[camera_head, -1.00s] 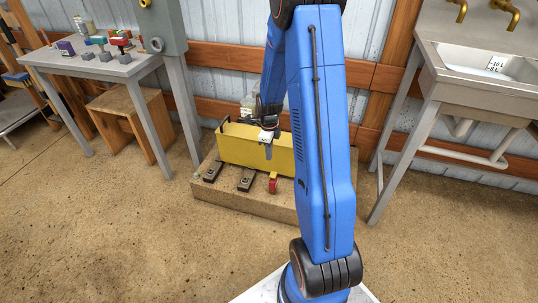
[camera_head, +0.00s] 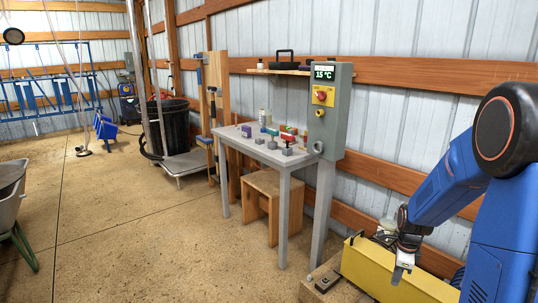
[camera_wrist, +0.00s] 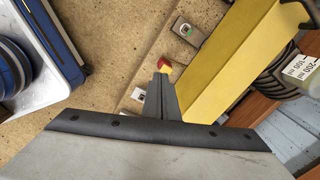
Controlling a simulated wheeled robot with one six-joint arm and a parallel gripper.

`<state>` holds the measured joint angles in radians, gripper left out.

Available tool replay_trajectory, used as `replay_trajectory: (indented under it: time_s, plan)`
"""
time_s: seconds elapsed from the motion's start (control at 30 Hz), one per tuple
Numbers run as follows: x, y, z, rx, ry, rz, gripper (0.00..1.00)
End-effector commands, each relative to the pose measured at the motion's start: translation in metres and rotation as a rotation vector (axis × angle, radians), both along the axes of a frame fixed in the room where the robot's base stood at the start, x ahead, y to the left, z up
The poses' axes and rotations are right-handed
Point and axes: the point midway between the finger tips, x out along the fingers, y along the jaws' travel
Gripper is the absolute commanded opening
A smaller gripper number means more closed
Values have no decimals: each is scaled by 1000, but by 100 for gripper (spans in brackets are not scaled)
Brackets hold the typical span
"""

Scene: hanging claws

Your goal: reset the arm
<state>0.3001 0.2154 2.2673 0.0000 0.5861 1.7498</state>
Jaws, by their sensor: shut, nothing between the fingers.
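My blue arm (camera_head: 440,190) stands bent at the right edge of the head view. My gripper (camera_head: 397,279) hangs at its end, pointing down in front of the yellow box (camera_head: 420,290). In the wrist view my gripper (camera_wrist: 162,72) has its fingers together and holds nothing. A small red and yellow object (camera_wrist: 167,66) shows just beyond the fingertips; whether they touch it I cannot tell. The yellow box (camera_wrist: 235,55) lies to the right of the fingers there.
A grey table (camera_head: 236,137) with small coloured items stands left of the yellow box. A grey control box (camera_head: 330,115) on a post is between them. A wooden stool (camera_head: 270,190) is under the table. A black bin (camera_head: 172,125) stands farther back.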

Motion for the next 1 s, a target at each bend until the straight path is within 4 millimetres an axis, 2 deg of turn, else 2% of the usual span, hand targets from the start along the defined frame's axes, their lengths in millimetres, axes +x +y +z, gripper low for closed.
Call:
replay_trajectory:
  time_s: [0.03, 0.1, 0.4, 0.7, 1.0]
  plan:
    - [-4, 7, 15, -9, -14, 59, 0]
    - [-12, 16, 32, -19, -25, 148, 0]
    - [-51, 54, 98, -77, -76, 530, 0]
    - [-101, 88, 150, -151, -120, 907, 0]
    - [-158, 117, 188, -243, -156, 1282, 0]
